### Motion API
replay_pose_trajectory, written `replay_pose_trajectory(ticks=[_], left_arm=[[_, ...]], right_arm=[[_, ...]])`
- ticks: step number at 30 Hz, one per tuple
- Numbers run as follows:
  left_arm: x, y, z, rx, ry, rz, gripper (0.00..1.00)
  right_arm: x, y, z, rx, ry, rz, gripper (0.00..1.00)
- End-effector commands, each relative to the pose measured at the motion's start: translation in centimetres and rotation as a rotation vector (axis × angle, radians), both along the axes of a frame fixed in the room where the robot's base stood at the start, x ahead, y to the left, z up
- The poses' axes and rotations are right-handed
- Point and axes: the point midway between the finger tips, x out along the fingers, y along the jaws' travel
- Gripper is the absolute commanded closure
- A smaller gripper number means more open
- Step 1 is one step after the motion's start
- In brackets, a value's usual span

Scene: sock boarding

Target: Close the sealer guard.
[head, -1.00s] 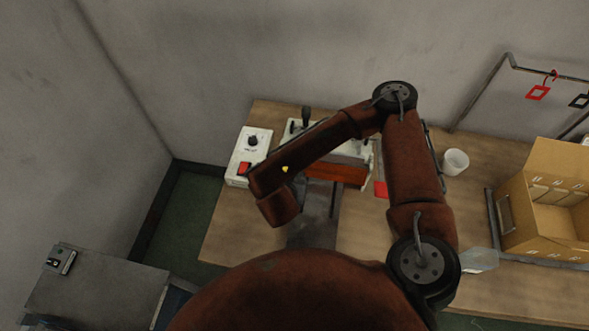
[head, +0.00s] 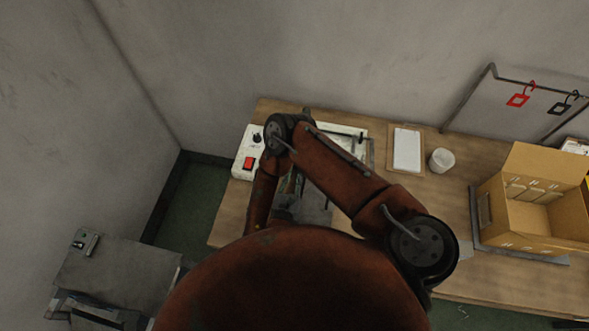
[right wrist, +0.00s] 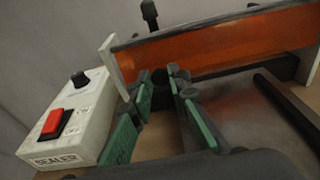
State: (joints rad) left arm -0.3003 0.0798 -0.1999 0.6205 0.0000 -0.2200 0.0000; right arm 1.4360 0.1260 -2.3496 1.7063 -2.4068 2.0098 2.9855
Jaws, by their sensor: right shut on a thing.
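The sealer's white control box (head: 249,148), with a red switch and black knob, stands on the bench at the left in the head view. It also shows at the left of the right wrist view (right wrist: 75,125), labelled SEALER. The orange see-through guard (right wrist: 215,45) stands raised across the right wrist view, above the sealer's metal bed (right wrist: 245,115). My right gripper (right wrist: 170,75), with green finger pads, is at the guard's lower edge and shut on it. The exact contact is partly hidden by the fingertips. My right arm covers much of the sealer in the head view. My left gripper is out of view.
An open cardboard box (head: 535,205) stands farther right. Tags (head: 517,100) hang on a rack behind. A grey cabinet (head: 115,275) stands at lower left.

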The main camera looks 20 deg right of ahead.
Motion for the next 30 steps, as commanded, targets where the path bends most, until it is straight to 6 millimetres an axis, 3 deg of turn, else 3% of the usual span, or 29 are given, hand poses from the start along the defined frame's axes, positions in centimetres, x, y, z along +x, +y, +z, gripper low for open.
replay_pose_trajectory(ticks=[6, 21, 22, 30], left_arm=[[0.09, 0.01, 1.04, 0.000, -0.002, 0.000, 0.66], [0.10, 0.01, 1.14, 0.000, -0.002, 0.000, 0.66], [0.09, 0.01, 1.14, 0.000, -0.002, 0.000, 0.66], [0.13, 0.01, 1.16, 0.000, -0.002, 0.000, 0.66]], right_arm=[[0.24, 0.12, -0.31, -0.024, -0.038, 0.004, 1.00], [0.26, 0.00, -0.57, -0.031, -0.048, 0.003, 1.00], [0.26, 0.01, -0.58, -0.031, -0.047, 0.003, 0.82], [0.18, -0.14, -0.49, -0.035, -0.048, 0.000, 0.66]])
